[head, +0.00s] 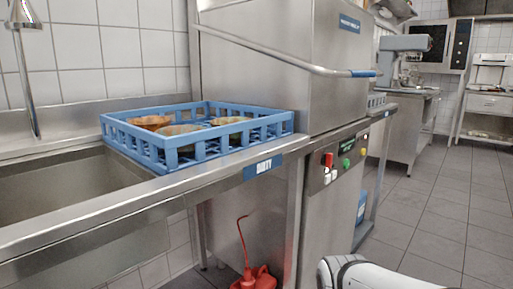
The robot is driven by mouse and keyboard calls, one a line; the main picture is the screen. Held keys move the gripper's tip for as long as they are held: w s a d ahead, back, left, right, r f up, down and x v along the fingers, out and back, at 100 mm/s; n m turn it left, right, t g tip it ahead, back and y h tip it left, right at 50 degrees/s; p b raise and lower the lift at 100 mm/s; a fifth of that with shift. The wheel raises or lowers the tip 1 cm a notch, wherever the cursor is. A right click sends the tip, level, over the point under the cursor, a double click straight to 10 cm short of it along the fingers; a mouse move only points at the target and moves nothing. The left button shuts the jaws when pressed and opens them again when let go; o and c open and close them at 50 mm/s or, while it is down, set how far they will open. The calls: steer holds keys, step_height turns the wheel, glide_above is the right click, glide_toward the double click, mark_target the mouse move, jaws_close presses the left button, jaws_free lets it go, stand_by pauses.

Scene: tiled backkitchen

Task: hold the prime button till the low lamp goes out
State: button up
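The control panel (337,167) is on the front of the steel dishwasher, below its hood. It carries a large red button (328,160), two small white buttons (330,177), a green button (346,163) and small red and green spots at its right end. The labels are too small to read, so I cannot tell which is the prime button or the low lamp, or whether any lamp is lit. A white link of my arm shows at the bottom edge, below the panel and apart from it. My gripper is not in view.
A blue rack (190,158) with several bowls sits on the steel counter left of the dishwasher (275,55). A sink (65,195) is at far left. A red can (255,279) with a thin red tube stands below the counter. The tiled floor at right is clear.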

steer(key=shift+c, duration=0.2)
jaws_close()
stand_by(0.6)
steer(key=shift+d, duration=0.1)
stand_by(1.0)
